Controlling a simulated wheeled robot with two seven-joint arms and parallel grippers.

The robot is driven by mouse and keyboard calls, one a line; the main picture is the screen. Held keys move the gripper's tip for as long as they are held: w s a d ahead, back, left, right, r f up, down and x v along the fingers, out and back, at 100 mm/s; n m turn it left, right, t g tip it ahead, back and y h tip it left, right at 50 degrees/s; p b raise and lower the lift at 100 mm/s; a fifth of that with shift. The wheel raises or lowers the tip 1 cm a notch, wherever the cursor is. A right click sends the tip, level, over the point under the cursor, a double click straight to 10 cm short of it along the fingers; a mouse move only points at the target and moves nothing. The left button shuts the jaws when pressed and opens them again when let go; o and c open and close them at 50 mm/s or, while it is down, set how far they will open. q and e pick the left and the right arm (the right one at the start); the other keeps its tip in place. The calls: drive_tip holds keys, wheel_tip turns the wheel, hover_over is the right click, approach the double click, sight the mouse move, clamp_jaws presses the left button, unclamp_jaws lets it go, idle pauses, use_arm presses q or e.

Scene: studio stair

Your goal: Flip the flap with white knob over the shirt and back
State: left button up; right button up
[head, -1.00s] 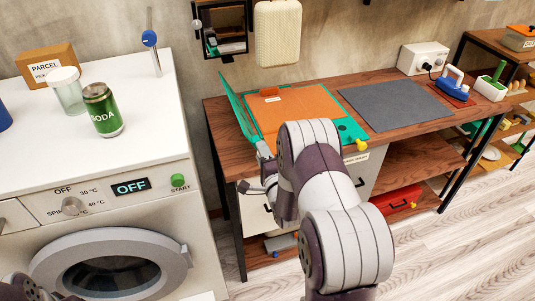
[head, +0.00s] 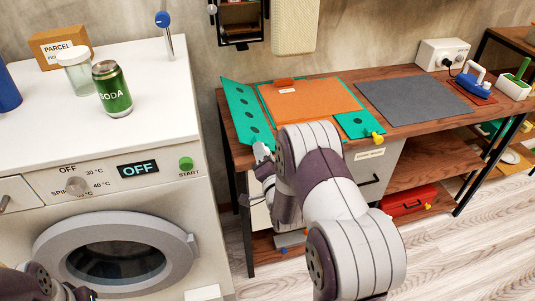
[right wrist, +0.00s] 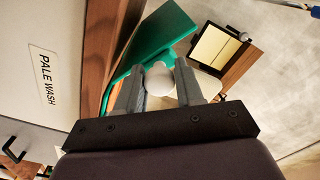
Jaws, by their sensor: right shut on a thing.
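The teal flap (head: 243,108) with holes is the left one of a folding board on the wooden table. It is tilted up and leans out to the left, off the orange shirt (head: 310,103). My right gripper (head: 262,150) is at its near end. In the right wrist view the fingers are shut on the white knob (right wrist: 158,80), with the teal flap (right wrist: 152,42) just beyond. The shirt lies flat on the board. My left gripper is out of view; only part of that arm shows at bottom left.
A teal flap with a yellow knob (head: 377,137) lies flat at the right. A grey mat (head: 415,101) and blue iron (head: 470,80) are further right. The washing machine (head: 110,190) stands left, with a soda can (head: 112,88) on top.

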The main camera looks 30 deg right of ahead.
drive_tip(key=shift+w+a+f+n+b, duration=0.15)
drive_tip(key=shift+a+f+n+b, duration=0.3)
drive_tip(key=shift+f+n, duration=0.3)
drive_tip(key=shift+c, duration=0.2)
drive_tip(key=shift+n, duration=0.35)
drive_tip(key=shift+r, duration=0.1)
use_arm(q)
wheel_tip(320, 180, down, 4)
drive_tip(key=shift+b, duration=0.95)
use_arm(e)
drive_tip(key=f+n, duration=0.2)
drive_tip(key=n, duration=0.1)
drive_tip(key=shift+a+f, duration=0.2)
drive_tip(key=shift+f, duration=0.15)
